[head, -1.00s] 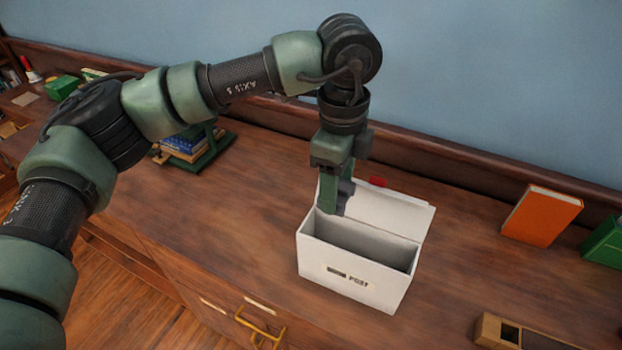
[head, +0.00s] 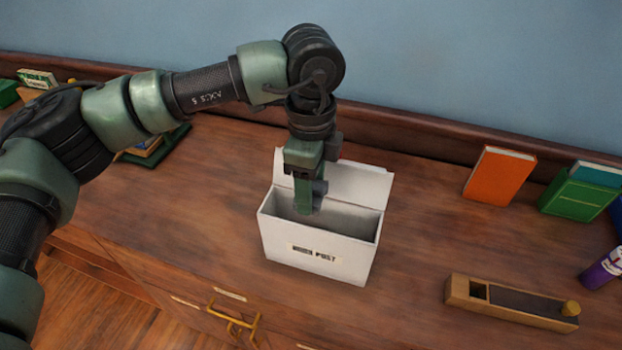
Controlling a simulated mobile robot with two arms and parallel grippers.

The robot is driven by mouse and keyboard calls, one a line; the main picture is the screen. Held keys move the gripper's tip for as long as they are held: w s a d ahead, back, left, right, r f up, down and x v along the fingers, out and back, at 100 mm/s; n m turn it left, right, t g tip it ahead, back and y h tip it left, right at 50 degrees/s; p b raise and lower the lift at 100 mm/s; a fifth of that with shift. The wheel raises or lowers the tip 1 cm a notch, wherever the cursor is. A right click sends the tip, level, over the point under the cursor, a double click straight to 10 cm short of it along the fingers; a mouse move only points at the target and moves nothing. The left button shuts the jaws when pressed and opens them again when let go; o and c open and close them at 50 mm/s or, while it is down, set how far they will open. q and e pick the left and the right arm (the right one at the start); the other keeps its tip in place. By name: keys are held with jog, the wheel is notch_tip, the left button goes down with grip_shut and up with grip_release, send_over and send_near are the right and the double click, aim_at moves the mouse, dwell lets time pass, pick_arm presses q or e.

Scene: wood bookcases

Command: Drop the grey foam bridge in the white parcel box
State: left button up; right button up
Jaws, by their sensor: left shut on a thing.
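The white parcel box (head: 285,237) stands open on the wooden cabinet top, its lid (head: 350,182) raised at the back and a label on its front. My left gripper (head: 308,208) points down into the box opening, its fingertips at about rim level or just inside. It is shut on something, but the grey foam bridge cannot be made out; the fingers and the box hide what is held. The box interior shows grey and shadowed. My right gripper is not in view.
An orange book (head: 499,176) and green books (head: 580,196) stand at the back right. A wooden block with a dark slot (head: 512,302) and a purple cylinder (head: 603,268) lie at the right. A brass drawer handle (head: 234,322) is at the front. The top around the box is clear.

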pick_arm(q)
jog(key=o, duration=1.4)
notch_tip(320, 180, up, 8)
jog(key=shift+f+b, duration=0.1)
jog(key=shift+b, duration=0.75)
